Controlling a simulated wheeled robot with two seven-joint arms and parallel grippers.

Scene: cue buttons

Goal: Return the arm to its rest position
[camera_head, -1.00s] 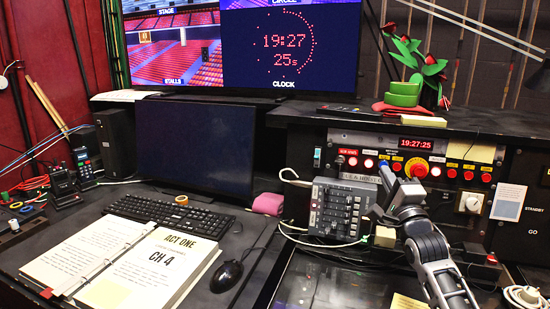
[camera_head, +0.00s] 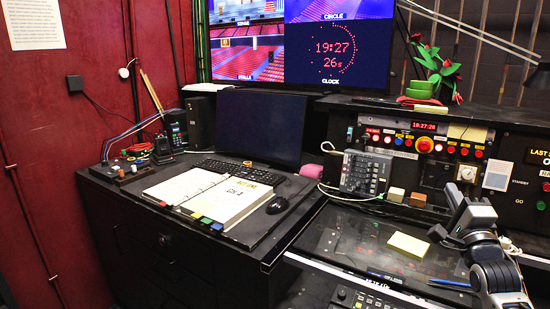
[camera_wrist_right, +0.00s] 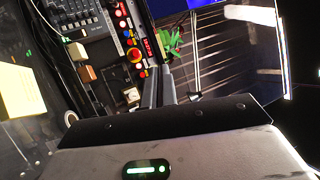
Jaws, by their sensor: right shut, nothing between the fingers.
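My right gripper (camera_head: 437,233) is shut and empty. It is in the lower right of the head view, in front of the cue button panel (camera_head: 388,141) and apart from it. My right arm comes in from the bottom right corner. In the right wrist view the two fingers (camera_wrist_right: 159,88) are together, pointing up at the panel's edge. That button also shows in the wrist view (camera_wrist_right: 135,55). My left gripper is not in view.
A dark sloped desk surface with a yellow note pad (camera_head: 408,245) lies left of the gripper. A grey fader box (camera_head: 365,173) stands below the panel. An open binder (camera_head: 222,197), mouse (camera_head: 278,205) and keyboard (camera_head: 225,168) lie on the left desk.

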